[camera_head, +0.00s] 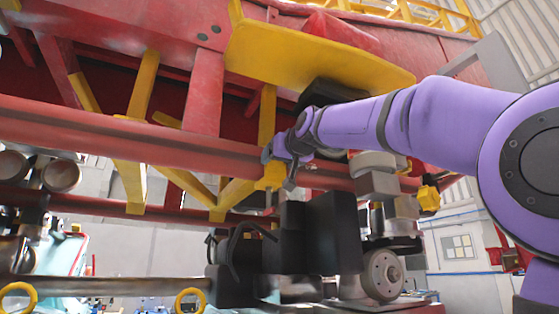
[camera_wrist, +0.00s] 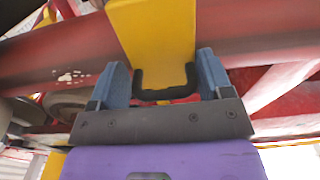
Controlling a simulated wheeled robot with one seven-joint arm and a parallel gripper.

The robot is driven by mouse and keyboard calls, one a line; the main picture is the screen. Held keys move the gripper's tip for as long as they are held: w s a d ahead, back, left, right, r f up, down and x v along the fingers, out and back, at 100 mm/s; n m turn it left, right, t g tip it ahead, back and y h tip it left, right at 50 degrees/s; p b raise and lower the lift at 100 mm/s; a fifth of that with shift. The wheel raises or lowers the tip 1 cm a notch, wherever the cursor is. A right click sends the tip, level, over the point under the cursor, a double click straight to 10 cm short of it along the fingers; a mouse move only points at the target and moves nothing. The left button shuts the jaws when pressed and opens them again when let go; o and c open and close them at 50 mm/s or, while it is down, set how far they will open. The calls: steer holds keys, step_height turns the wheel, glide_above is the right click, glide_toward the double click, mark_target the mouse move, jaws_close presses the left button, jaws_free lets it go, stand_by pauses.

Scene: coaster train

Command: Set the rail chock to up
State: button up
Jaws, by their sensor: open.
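The part that looks like the rail chock is a yellow block (camera_head: 270,177) at the red tube, with a bolt-like piece hanging under it in the head view. In the wrist view a broad yellow piece (camera_wrist: 152,32) comes down from the top, with a black U-shaped handle (camera_wrist: 165,95) at its lower end. My gripper (camera_wrist: 158,75) is open, its two blue fingers standing on either side of the handle with gaps. In the head view my gripper (camera_head: 273,152) is at the yellow block. Whether the fingers touch anything is hidden there.
A red tube (camera_head: 130,143) runs across the train's underside. A yellow panel (camera_head: 300,55) and yellow braces are above and beside my arm. Black boxes (camera_head: 330,230) and a grey wheel (camera_head: 381,275) stand below.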

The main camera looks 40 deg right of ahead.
steer(key=v, duration=1)
steer(key=shift+s, duration=0.2)
steer(key=w+a+f+n+g+y, duration=0.1)
steer(key=a+f+g+y, duration=0.2)
steer(key=f, duration=1.1)
steer(key=a+f+n+g+y, duration=0.1)
steer(key=a+f+g, duration=0.3)
steer(key=f, duration=1)
steer(key=s+a+f+g, duration=0.1)
steer(key=s+a+f, duration=0.1)
steer(key=f, duration=0.5)
steer(key=s+a+f+g, duration=0.2)
steer(key=s+f, duration=0.2)
steer(key=f, duration=0.4)
steer(key=s+a+f+n+g+y, duration=0.1)
steer(key=s+a+f+g, duration=0.1)
steer(key=f, duration=0.6)
steer(key=shift+s+f, duration=0.15)
steer(key=shift+s, duration=0.65)
